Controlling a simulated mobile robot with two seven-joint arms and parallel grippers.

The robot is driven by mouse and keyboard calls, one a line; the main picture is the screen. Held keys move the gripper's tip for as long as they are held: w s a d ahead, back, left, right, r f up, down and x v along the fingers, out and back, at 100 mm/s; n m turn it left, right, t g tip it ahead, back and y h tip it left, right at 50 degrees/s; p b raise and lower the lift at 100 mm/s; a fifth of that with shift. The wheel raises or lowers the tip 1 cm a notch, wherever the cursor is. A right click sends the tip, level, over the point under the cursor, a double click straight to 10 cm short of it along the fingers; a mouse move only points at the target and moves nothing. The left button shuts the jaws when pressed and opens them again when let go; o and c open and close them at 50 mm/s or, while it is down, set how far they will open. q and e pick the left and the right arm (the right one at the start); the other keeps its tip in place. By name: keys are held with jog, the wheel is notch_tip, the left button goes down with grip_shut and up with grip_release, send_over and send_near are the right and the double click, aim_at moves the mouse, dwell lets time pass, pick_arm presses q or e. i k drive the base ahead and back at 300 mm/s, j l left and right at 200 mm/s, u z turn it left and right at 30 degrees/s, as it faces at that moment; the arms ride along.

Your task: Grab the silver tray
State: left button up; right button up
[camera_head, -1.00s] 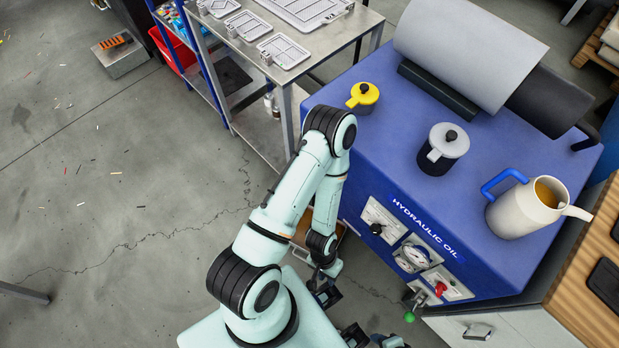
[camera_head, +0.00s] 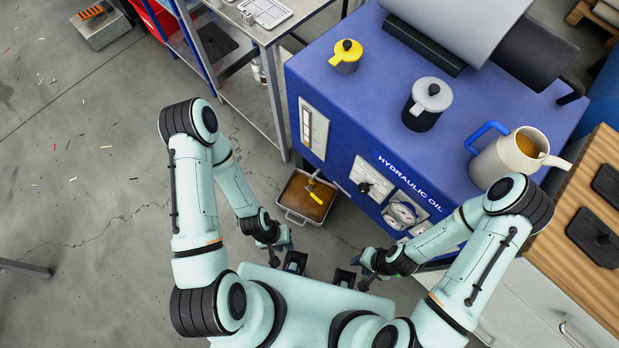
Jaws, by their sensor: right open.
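A silver tray (camera_head: 296,215) lies on the floor against the blue hydraulic oil cabinet, in the lower middle of the head view. It holds brown liquid, and a yellow-and-black object (camera_head: 316,196) is in it. My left gripper (camera_head: 284,246) is below and left of the tray in the picture, apart from it; its fingers look spread and empty. My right gripper (camera_head: 364,270) is below and right of the tray, open and empty, also apart from it.
The blue cabinet (camera_head: 340,105) carries a yellow lidded can (camera_head: 346,55), a dark lidded can (camera_head: 427,104) and a cream jug (camera_head: 507,157). A metal table (camera_head: 262,35) with a light grey tray (camera_head: 265,10) stands upper left. The floor at left is mostly clear.

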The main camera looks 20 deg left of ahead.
aim_at(294, 199)
jog(key=k+l, duration=0.2)
jog(key=k, duration=0.2)
jog(key=k+l, duration=0.2)
jog(key=k, duration=0.25)
jog(key=k+l+u, duration=0.1)
jog(key=k, duration=0.3)
jog(key=k+l, duration=0.25)
jog(key=k, duration=0.2)
